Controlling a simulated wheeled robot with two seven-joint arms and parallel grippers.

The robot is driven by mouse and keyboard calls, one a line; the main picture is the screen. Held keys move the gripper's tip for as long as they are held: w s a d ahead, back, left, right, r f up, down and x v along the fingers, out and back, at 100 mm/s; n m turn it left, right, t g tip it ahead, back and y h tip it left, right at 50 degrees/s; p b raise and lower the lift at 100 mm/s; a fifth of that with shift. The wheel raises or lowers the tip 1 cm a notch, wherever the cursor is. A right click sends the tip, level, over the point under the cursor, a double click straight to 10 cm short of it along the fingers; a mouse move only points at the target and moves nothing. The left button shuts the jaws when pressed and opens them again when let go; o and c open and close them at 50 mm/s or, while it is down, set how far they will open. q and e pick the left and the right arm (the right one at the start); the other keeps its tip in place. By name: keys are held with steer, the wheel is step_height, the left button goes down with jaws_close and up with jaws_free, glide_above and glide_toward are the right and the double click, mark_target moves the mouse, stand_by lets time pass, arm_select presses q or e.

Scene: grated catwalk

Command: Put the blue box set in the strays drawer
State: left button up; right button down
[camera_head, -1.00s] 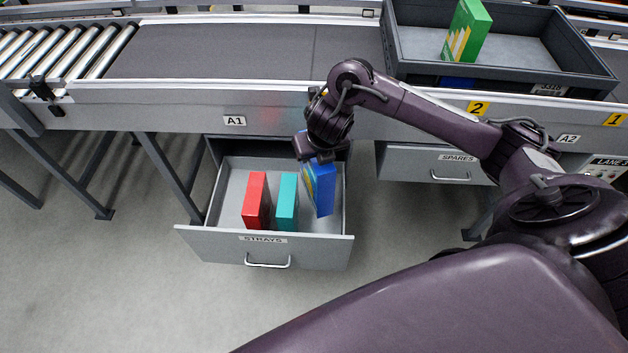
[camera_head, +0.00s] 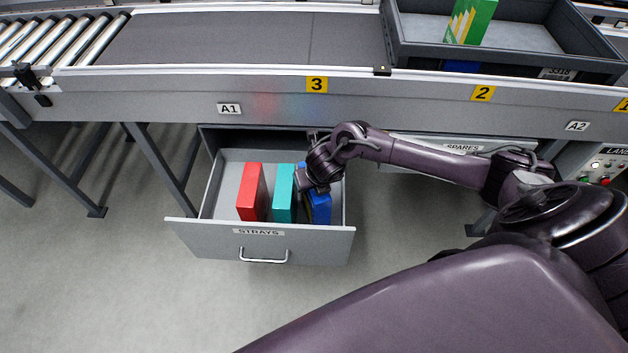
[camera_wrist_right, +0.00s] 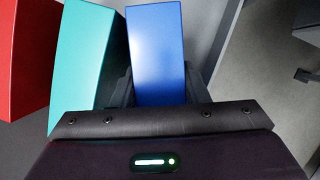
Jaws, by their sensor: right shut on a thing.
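The blue box set (camera_head: 320,208) stands roughly upright inside the open strays drawer (camera_head: 258,246), at its right side. My right gripper (camera_head: 314,188) is down in the drawer and shut on the blue box set. In the right wrist view the blue box set (camera_wrist_right: 156,50) is between the fingers, which are mostly hidden behind the gripper body. Whether its bottom touches the drawer floor is hidden. My left gripper is not in view.
A teal box (camera_head: 284,194) and a red box (camera_head: 251,192) stand in the drawer left of the blue one, the teal one close beside it. The spares drawer (camera_head: 440,147) is partly behind my arm. A grey tote (camera_head: 530,57) with a green box (camera_head: 470,20) sits on the conveyor above.

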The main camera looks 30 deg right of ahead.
steer(key=c, duration=0.8)
jaws_free()
steer(key=shift+r, duration=0.1)
steer(key=shift+s+r, duration=0.2)
steer(key=shift+r, duration=0.15)
steer(key=p+v, duration=0.4)
steer(key=v, duration=0.6)
steer(key=shift+r, duration=0.2)
steer(key=shift+s+r, duration=0.25)
steer(key=shift+r, duration=0.1)
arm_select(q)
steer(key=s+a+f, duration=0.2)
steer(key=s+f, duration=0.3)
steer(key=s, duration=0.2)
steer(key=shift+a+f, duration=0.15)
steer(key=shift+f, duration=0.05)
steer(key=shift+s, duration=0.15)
arm_select(e)
steer(key=shift+f, duration=0.1)
